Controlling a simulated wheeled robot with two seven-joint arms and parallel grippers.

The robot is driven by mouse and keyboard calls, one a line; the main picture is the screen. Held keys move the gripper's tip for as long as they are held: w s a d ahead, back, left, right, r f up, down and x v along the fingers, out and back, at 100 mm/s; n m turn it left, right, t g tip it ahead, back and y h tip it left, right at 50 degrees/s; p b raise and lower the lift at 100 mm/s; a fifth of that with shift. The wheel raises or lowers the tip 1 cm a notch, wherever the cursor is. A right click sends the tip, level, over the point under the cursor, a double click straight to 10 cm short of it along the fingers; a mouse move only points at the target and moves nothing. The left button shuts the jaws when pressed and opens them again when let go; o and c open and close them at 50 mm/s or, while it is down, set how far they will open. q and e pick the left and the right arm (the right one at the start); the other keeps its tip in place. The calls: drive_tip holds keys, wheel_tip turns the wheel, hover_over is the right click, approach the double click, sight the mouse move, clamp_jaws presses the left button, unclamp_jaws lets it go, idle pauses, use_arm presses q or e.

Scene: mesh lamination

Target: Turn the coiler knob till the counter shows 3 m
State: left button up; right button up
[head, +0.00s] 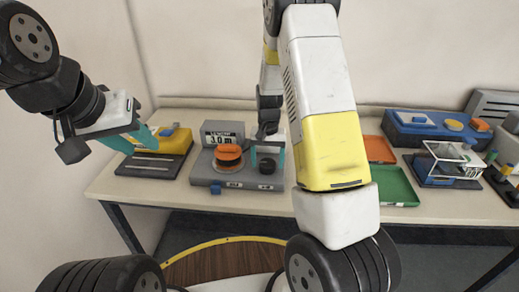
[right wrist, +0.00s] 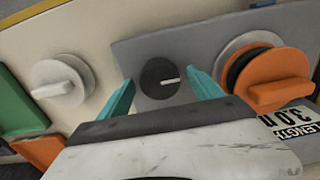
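The grey coiler unit (head: 205,172) stands on the table. Its counter (head: 222,138) reads 3.0 m; part of the counter (right wrist: 292,122) also shows in the right wrist view. An orange knob (head: 228,155) with a raised grip bar sits on the unit; it appears right of my right gripper in the right wrist view (right wrist: 268,88). A black dial (right wrist: 160,78) with a white pointer line lies between the teal fingertips of my right gripper (right wrist: 162,90). That gripper is open, with gaps beside the dial. My left gripper (head: 136,137) is raised at the left, its finger opening unclear.
A yellow and black block (head: 160,160) is left of the coiler. A green tray (head: 397,187) and an orange tray (head: 379,149) lie to the right, beyond my right arm. A blue unit (head: 435,128) and a clear-topped fixture (head: 450,165) stand further right.

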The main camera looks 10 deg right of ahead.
sight(267, 162)
drive_tip(key=shift+r, duration=0.1)
wheel_tip(267, 162, up, 8)
drive_tip(key=shift+f, duration=0.2)
idle(0.4)
drive_tip(key=s+a+r+n+t+y, duration=0.2)
drive_tip(key=s+r+t, duration=0.4)
drive_tip(key=s+r, duration=1.4)
drive_tip(key=s+n, duration=0.1)
drive_tip(key=s, duration=0.3)
drive_tip(key=shift+s+r+n, duration=0.2)
drive_tip(key=shift+r+n, duration=0.2)
drive_tip(key=shift+c, duration=0.4)
